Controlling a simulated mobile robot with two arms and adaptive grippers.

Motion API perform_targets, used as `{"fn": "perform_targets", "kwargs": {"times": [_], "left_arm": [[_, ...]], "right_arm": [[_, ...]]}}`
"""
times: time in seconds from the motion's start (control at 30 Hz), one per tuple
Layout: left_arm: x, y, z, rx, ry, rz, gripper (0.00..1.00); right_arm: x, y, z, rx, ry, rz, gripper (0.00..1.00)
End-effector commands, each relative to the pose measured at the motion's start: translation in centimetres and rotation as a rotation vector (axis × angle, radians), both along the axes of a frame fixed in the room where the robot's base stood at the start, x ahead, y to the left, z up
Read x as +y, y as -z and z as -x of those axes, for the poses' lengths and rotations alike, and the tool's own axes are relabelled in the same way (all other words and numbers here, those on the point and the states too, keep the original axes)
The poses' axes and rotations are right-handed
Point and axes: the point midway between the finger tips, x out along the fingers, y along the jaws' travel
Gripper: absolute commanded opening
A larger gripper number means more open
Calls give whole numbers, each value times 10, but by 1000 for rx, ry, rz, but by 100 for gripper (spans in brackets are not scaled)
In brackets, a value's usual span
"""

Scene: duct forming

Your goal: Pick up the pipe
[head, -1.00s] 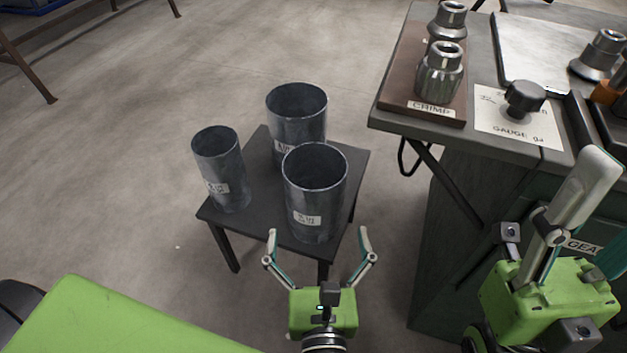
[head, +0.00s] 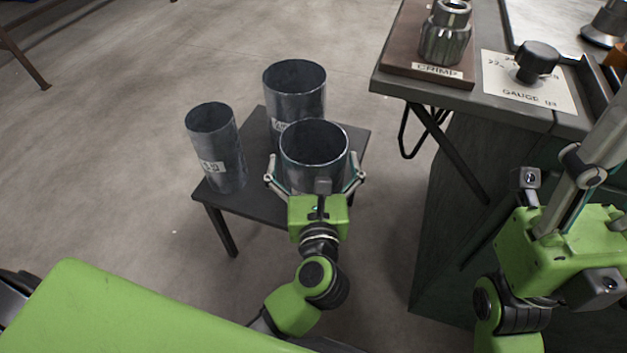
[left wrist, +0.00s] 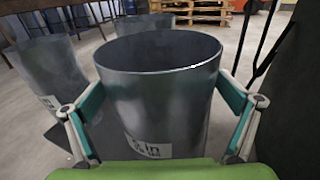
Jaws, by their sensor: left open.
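Three grey metal pipes stand upright on a small dark table (head: 262,207). The nearest pipe (head: 313,143) is at the table's front right; it fills the middle of the left wrist view (left wrist: 160,90), with a white label low on its side. My left gripper (head: 315,180) is open, its fingers on either side of this pipe; I cannot tell whether they touch it. The gripper hides the pipe's lower part in the head view. Another pipe (head: 217,150) stands at the left and a third (head: 294,90) behind. My right gripper (head: 590,160) is partly in view at the right edge.
A grey workbench (head: 440,95) stands at the right, with a metal fitting (head: 446,38) on a brown board labelled CRIMP and a black knob (head: 537,60) on a paper card. The floor (head: 110,130) left of the small table is clear.

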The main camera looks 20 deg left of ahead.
Motion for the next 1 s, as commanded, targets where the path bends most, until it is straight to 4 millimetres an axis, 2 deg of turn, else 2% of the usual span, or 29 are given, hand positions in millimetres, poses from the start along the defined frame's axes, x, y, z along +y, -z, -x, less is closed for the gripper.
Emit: {"fn": "perform_targets", "kwargs": {"times": [0.27, 0.37, 0.5, 0.77, 0.87, 1.0], "left_arm": [[2, 0, -4, 0, 1, -1, 100], [2, 0, -4, 0, 1, -1, 77], [2, 0, -4, 0, 0, -1, 40], [2, -3, -4, -2, 0, -1, 39], [2, -13, -4, -2, 0, 0, 39], [2, -39, -4, -3, 0, 3, 39]], "right_arm": [[0, -1, 0, -3, 0, 0, 50], [0, -1, 0, -3, 0, 0, 50], [0, -1, 0, -3, 0, 0, 50], [0, -2, 0, -4, 0, 0, 50], [0, -7, 1, -6, -1, -2, 50], [-2, 3, -1, 63, -3, -2, 50]]}}
